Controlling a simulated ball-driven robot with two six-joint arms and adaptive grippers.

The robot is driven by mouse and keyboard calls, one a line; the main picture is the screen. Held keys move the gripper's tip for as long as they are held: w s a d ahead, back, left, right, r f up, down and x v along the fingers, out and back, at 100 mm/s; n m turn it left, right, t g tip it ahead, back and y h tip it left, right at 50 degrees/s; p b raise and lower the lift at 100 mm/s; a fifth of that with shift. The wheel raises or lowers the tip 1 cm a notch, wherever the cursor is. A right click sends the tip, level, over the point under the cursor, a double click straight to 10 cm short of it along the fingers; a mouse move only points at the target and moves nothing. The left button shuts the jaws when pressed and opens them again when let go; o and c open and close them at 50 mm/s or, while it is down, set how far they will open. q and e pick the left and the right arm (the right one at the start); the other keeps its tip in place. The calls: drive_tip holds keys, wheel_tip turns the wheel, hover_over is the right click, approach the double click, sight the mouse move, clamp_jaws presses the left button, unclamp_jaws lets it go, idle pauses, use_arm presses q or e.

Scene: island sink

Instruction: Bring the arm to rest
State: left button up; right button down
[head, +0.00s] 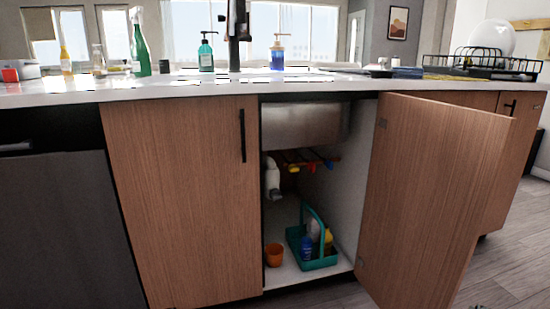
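Neither of my arms nor grippers shows in the head view. The sink cabinet stands in front of me, with its right door (440,195) swung wide open and its left door (185,200) shut. Inside, a teal caddy (320,262) with a tall handle stands on the cabinet floor. It holds a blue bottle (307,246) and a yellow item (328,236), partly hidden by the caddy. An orange cup (274,255) stands to the left of the caddy.
The white countertop (300,84) carries a green spray bottle (141,50), soap dispensers (206,55), a black faucet (234,30) and a black dish rack (480,62). A dark appliance front (60,220) is at left. The open door juts toward me; wooden floor shows at right.

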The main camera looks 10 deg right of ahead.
drive_tip(key=s+a+f+m+g+y, duration=0.25)
drive_tip(key=s+f+m+g, duration=0.3)
drive_tip(key=s+f, duration=1)
drive_tip(key=s+a+f+m+g+y, duration=0.3)
drive_tip(key=s+a+f+g, duration=0.4)
drive_tip(key=s+f, duration=0.5)
use_arm(q)
drive_tip(key=s+d+r+p, duration=0.1)
drive_tip(key=s+r+p, duration=0.4)
drive_tip(key=s+p, duration=0.4)
drive_tip(key=p, duration=0.3)
drive_tip(key=shift+r+p, duration=0.2)
drive_tip(key=shift+p, duration=0.15)
use_arm(e)
drive_tip(key=s+a+r, duration=0.1)
drive_tip(key=s+r, duration=0.2)
drive_tip(key=s, duration=0.2)
drive_tip(key=s+a+r+t, duration=0.1)
drive_tip(key=s+r, duration=0.1)
drive_tip(key=s, duration=0.4)
drive_tip(key=shift+s+a+r+m, duration=0.2)
drive_tip(key=shift+a+r+m, duration=0.1)
drive_tip(key=shift+r+m, duration=0.15)
use_arm(q)
drive_tip(key=shift+s, duration=0.1)
use_arm(e)
drive_tip(key=shift+f, duration=0.1)
